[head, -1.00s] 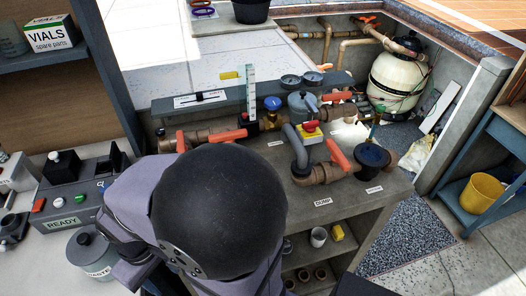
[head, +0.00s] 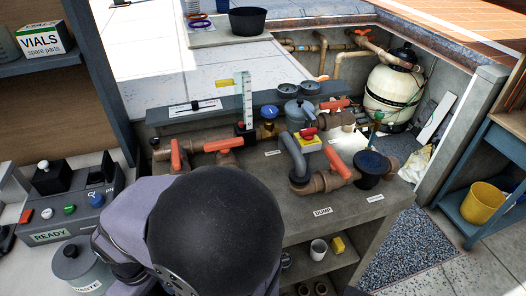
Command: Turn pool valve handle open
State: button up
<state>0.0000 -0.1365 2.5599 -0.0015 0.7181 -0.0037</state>
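Several valves with orange handles sit on brown pipes along the grey bench. One handle (head: 175,154) at the left stands roughly upright in the picture. The handle (head: 224,145) beside it lies along its pipe. A third handle (head: 339,163) slants across the pipe beside the black-capped fitting (head: 371,166). A fourth handle (head: 335,104) lies nearly level at the back. I cannot tell which one the task means. My arm's black rounded part fills the lower middle and hides the bench front at left. My gripper is not visible.
A grey hose (head: 294,156), a yellow box (head: 309,145) with a red knob and a clear upright gauge (head: 248,103) crowd the bench. A control box (head: 68,208) marked READY and a lidded grey pot (head: 80,265) stand at left. A yellow bucket (head: 482,201) is at right.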

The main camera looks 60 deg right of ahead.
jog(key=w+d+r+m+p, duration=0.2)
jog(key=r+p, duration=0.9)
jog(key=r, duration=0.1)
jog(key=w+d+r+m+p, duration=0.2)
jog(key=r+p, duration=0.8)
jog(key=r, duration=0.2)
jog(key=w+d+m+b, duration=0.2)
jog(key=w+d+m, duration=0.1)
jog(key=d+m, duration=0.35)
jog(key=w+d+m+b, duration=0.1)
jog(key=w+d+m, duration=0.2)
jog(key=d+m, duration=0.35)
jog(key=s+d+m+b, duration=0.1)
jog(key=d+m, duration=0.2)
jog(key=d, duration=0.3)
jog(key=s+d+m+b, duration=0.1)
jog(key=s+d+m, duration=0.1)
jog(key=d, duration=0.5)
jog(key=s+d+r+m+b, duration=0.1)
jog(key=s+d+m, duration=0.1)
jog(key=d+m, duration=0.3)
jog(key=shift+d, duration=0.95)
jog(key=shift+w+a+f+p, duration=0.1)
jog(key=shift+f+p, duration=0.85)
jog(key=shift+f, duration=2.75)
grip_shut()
